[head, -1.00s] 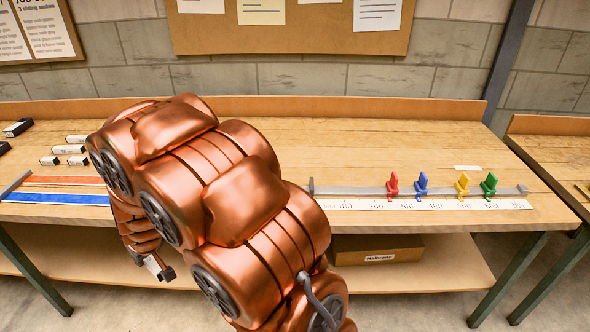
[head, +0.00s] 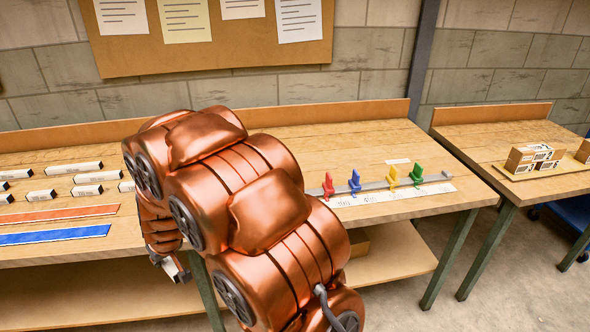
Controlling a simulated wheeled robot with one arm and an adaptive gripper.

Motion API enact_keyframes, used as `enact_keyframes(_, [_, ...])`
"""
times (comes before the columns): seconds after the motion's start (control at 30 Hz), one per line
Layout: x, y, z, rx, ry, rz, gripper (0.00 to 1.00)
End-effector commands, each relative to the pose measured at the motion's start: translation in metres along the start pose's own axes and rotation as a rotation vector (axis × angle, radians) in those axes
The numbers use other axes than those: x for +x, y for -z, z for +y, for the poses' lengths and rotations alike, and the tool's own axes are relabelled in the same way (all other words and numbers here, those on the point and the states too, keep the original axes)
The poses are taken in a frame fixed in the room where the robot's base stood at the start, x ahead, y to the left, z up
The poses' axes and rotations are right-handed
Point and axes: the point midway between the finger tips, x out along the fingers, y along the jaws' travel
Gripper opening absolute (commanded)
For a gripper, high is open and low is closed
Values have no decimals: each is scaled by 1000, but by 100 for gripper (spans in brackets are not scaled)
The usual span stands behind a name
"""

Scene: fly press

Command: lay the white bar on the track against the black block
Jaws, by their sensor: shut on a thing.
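My gripper (head: 176,269) hangs low in front of the bench's front edge, below the tabletop. It is shut on a white bar (head: 171,266), of which only a small part shows between the dark fingers. On the bench top at the left lie an orange-red strip (head: 60,214) and a blue strip (head: 55,235), side by side; I cannot tell which is the track. Their right ends stop left of my arm, and their left ends are cut off by the picture edge. No separate black block can be made out now.
Several white bars with dark ends (head: 75,167) lie behind the strips. A grey rail (head: 380,184) with red, blue, yellow and green clips and a white scale stands to the right. A second bench (head: 480,150) holds small boxes (head: 535,157). My arm hides the bench's middle.

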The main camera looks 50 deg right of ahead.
Motion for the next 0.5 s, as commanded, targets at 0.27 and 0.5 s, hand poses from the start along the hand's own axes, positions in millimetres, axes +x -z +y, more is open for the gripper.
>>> enact_keyframes(0.27, [7, 47, 99, 67, -13, 6, 0])
enact_keyframes(0.5, [-2, 66, 213, 123, -43, 13, 0])
